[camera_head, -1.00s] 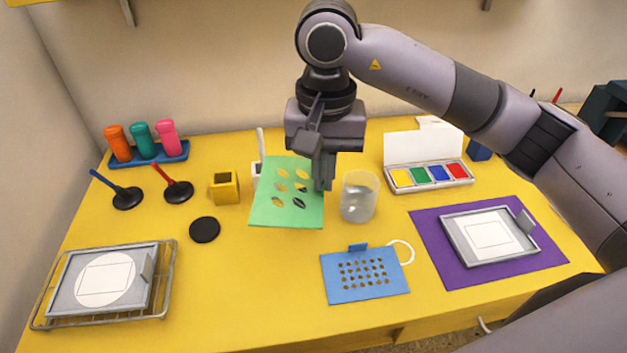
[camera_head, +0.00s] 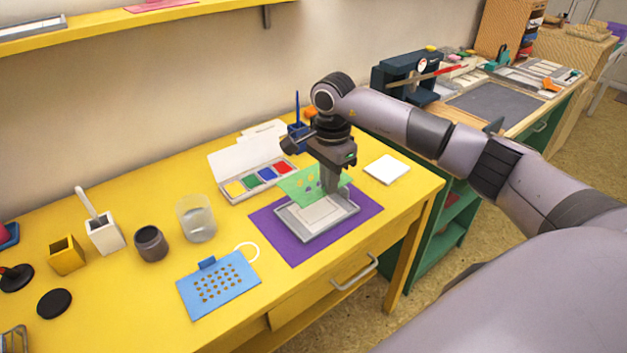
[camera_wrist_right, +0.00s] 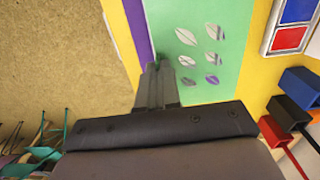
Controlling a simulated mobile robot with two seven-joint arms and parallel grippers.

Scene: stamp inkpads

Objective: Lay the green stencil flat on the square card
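The green stencil (camera_head: 292,188), a thin sheet with leaf-shaped cut-outs, is held by its edge in my right gripper (camera_head: 329,188). It hangs roughly level over the far part of the grey tray and looks raised above it; the exact gap is hard to tell. The square card (camera_head: 322,214), white with a square outline, lies in the grey tray (camera_head: 318,233), partly hidden by the stencil. In the right wrist view, the stencil (camera_wrist_right: 233,50) extends beyond the closed fingers (camera_wrist_right: 158,85), its cut-outs clear of them. My left gripper is out of view.
The tray sits on a purple mat (camera_head: 279,241). A paint box (camera_head: 240,193) stands behind, a blue perforated stencil (camera_head: 235,298) and clear cup (camera_head: 197,222) to the left. A white flat pad (camera_head: 387,169) lies right, near the table's edge.

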